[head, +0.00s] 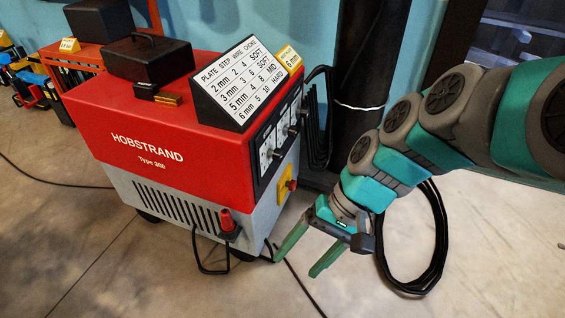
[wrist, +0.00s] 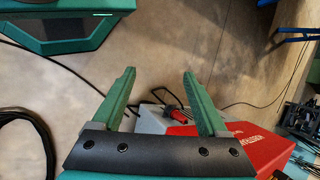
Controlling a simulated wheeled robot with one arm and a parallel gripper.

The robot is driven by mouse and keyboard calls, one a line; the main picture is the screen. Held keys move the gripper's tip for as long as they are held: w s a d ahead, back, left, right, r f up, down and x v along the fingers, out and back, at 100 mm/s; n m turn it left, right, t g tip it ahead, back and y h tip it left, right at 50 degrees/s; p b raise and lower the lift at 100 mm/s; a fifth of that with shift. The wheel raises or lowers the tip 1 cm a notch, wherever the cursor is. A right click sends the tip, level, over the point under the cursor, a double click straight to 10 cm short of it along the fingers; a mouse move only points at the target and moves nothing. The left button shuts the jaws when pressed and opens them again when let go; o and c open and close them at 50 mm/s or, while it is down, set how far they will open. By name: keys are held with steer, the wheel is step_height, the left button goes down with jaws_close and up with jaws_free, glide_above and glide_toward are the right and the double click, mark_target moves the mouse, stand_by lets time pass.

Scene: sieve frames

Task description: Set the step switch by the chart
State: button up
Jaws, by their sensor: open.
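The red and grey Hobstrand welder (head: 170,130) stands on the floor; part of it shows in the wrist view (wrist: 270,150). The chart (head: 240,82) on its top has columns for plate, step, wire and choke; the 6 mm row reads 5, 10, HARD. A small yellow card (head: 288,55) behind it appears to read 6 mm. The control panel (head: 275,140) on the right end shows several dark knobs at a steep angle; their settings and which is the step switch cannot be read. My gripper (head: 295,267) is open and empty, low to the right of the welder, apart from the panel.
A black box (head: 148,58) and a small brass-coloured block (head: 167,99) sit on the welder. A yellow plate with a red switch (head: 290,185) is below the panel. Black cables hang and coil (head: 440,240) at right. Bare floor (head: 190,285) lies in front.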

steer(key=w+a+f+m+y+b, duration=0.2)
steer(key=w+a+y+b, duration=0.25)
steer(key=w, duration=0.25)
steer(key=m+t+y+b, duration=0.7)
steer(key=m+t+b, duration=0.2)
glide_toward(282, 156)
steer(key=x, duration=0.3)
steer(key=shift+h, duration=0.25)
steer(key=x, duration=0.7)
steer(key=shift+w+a+r+b, duration=0.1)
steer(key=shift+w+a+b, duration=0.05)
steer(key=shift+a+b, duration=0.2)
steer(key=shift+d, duration=0.1)
jaws_close()
